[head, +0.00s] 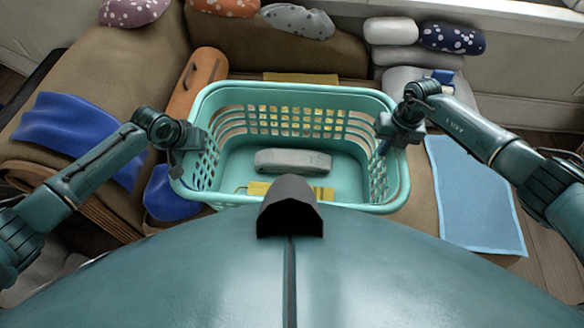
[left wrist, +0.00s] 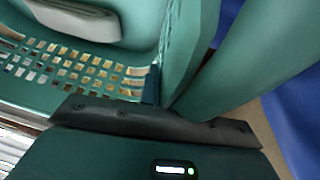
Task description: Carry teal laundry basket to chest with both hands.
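The teal laundry basket (head: 330,92) is right in front of my body in the head view, upright, with lattice walls and a pale rim. A folded grey cloth (head: 292,161) lies inside it. Its lattice wall fills the left of the left wrist view (left wrist: 30,92). My left gripper (head: 183,150) is at the left rim, shut on the basket's side wall. My right gripper (head: 388,138) is at the right rim, opposite, shut on the wall there. The fingertips are largely hidden by the rim and wrists. No chest can be made out.
Brown upholstered seating (head: 110,75) with patterned cushions (head: 298,20) lies behind and left. A blue cloth (head: 75,130) drapes on the left; a light blue cloth (head: 475,190) lies right of the basket. Wooden floor shows at the right.

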